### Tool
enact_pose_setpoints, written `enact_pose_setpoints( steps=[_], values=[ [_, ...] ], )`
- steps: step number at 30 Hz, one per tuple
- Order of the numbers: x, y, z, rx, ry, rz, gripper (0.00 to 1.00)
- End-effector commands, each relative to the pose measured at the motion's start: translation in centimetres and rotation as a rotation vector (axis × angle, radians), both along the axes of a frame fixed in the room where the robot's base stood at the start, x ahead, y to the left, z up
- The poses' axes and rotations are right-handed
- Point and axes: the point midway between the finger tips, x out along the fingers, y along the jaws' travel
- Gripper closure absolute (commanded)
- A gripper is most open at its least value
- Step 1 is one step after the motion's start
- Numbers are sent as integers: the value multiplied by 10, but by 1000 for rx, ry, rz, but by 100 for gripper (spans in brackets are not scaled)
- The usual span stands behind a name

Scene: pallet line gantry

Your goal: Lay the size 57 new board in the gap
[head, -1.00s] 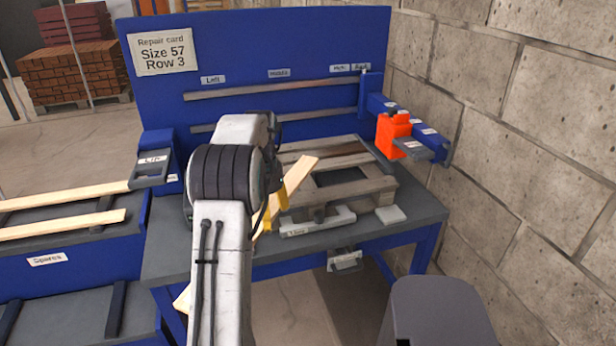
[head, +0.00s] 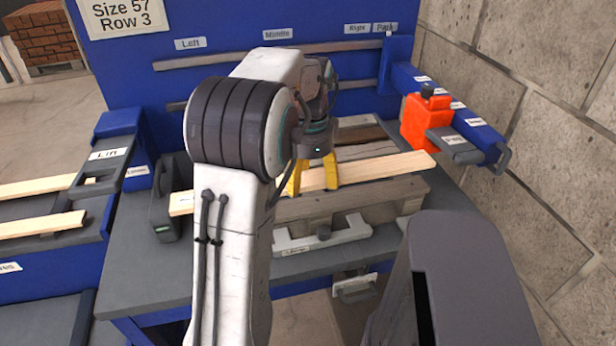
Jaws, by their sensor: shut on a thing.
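My gripper (head: 314,176) has yellow fingers and is shut on a pale new board (head: 384,169). The board lies crosswise over the near part of the weathered pallet (head: 300,208), its left end sticking out past my arm and its right end tilted slightly up in the picture. The gap in the pallet is hidden behind the board and my arm. I cannot tell whether the board touches the pallet. The repair card (head: 124,14) reads Size 57, Row 3.
An orange block (head: 424,122) sits on the blue rail at right, by a stone wall (head: 560,90). A grey clamp-like part (head: 163,205) stands left of the pallet. Pale spare boards (head: 40,224) lie on the left rack. A blue back panel (head: 220,22) stands behind.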

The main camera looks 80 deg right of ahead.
Motion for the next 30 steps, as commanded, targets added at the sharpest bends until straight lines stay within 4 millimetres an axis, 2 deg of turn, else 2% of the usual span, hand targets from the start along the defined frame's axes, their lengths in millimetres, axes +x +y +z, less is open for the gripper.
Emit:
enact_pose_setpoints(
  steps=[3, 5, 12, 18, 24, 30],
  values=[
    [6, -19, -8, 4, -1, 0, 65],
    [8, -30, -14, 4, -1, 1, 100],
    [18, -68, -37, 3, -1, 1, 100],
    [24, -90, -52, 2, -1, 1, 100],
    [27, -100, -60, -1, -2, 1, 100],
    [27, -101, -65, 2, -1, 1, 100]
  ],
)
